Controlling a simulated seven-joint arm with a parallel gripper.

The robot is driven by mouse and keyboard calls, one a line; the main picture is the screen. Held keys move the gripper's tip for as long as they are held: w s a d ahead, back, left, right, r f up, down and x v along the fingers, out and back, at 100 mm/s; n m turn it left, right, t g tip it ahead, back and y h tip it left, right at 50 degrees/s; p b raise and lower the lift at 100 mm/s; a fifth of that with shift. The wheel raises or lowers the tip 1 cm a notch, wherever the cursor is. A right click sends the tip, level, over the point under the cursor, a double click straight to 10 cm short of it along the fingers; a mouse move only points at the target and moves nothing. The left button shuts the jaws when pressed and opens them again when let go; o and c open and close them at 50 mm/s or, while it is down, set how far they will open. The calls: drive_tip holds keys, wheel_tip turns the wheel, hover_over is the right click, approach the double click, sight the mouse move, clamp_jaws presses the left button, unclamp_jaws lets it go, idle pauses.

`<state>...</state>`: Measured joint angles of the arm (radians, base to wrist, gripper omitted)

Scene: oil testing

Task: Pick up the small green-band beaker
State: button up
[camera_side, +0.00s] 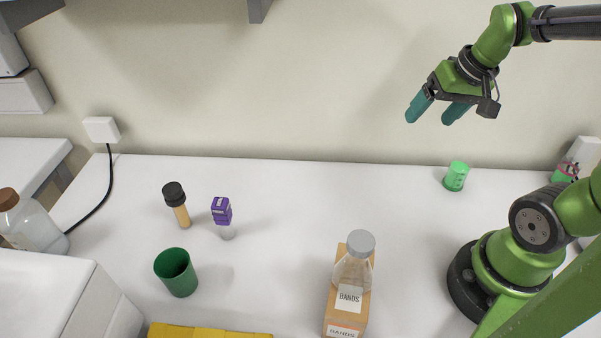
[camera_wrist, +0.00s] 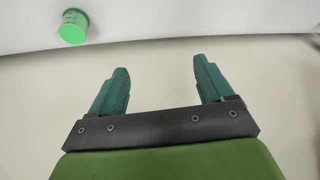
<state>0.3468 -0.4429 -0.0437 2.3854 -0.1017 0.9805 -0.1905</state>
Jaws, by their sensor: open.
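A small bright green beaker (camera_side: 455,177) with faint markings stands on the white bench, left of my base. It also shows in the wrist view at the upper left (camera_wrist: 73,28), out beyond the left finger and not between the fingers. My gripper (camera_side: 429,117) is open and empty, well above the bench and a little left of this beaker in the side view. Its two teal fingers are spread apart in the wrist view (camera_wrist: 160,68).
A dark green cup (camera_side: 176,273), a black-capped vial (camera_side: 177,205) and a purple-topped item (camera_side: 222,216) stand at left. A grey-capped flask (camera_side: 354,262) stands at the front middle. A pink-and-green-banded item (camera_side: 566,172) is at the far right. The bench around the small beaker is clear.

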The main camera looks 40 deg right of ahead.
sight(456, 174)
drive_tip(key=s+d+f+n+g, duration=0.2)
drive_tip(key=d+n, duration=0.1)
drive_tip(key=d, duration=0.3)
drive_tip(key=s+d+f+n+g, duration=0.2)
drive_tip(key=s+d+n, duration=0.1)
drive_tip(key=d, duration=0.3)
wheel_tip(456, 174, down, 11)
drive_tip(key=shift+r, duration=0.1)
drive_tip(key=shift+s+f, duration=0.2)
drive_tip(key=shift+f, duration=2.55)
drive_tip(key=c, duration=1.2)
